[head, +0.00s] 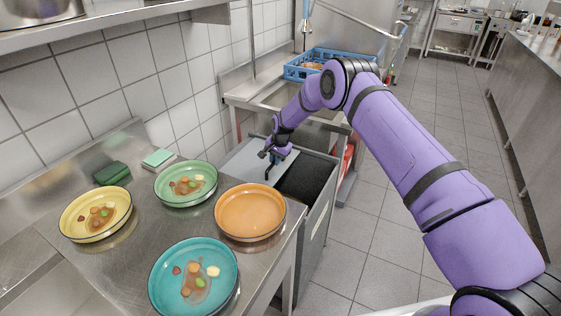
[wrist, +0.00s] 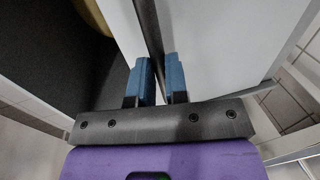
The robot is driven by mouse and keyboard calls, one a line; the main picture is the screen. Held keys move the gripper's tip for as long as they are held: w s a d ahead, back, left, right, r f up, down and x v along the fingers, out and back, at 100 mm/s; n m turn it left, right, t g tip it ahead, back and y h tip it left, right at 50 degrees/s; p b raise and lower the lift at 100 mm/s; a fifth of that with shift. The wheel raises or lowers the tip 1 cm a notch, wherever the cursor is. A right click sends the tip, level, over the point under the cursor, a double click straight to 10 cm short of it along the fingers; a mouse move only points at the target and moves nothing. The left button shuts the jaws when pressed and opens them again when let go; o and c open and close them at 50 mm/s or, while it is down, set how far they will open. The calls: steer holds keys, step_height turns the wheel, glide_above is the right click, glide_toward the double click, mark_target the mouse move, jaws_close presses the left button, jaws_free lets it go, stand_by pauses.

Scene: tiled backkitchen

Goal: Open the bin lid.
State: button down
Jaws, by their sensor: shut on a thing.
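The grey bin (head: 318,228) stands just beyond the steel counter, and its dark inside (head: 305,178) shows on the right part of its top. The pale bin lid (head: 243,160) covers the left part and looks tilted up; its exact angle is hard to tell. My gripper (head: 274,163) is at the lid's edge beside the dark opening. In the wrist view its blue fingertips (wrist: 162,78) are shut on the dark edge strip of the lid (wrist: 215,45). The dark inside shows left of the fingers.
Yellow (head: 95,238), green (head: 185,205) and teal (head: 165,290) plates with food scraps and an empty orange plate (head: 250,232) sit on the counter near the bin. A sink with a blue rack (head: 295,72) stands behind. Tiled floor (head: 390,225) is clear to the right.

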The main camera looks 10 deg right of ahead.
steer(key=c, duration=1.1)
jaws_free()
steer(key=r, duration=0.3)
steer(key=s+d+r, duration=0.1)
steer(key=r, duration=0.6)
steer(key=shift+s+d+r, duration=0.15)
steer(key=shift+d+r, duration=0.15)
steer(key=shift+d, duration=0.05)
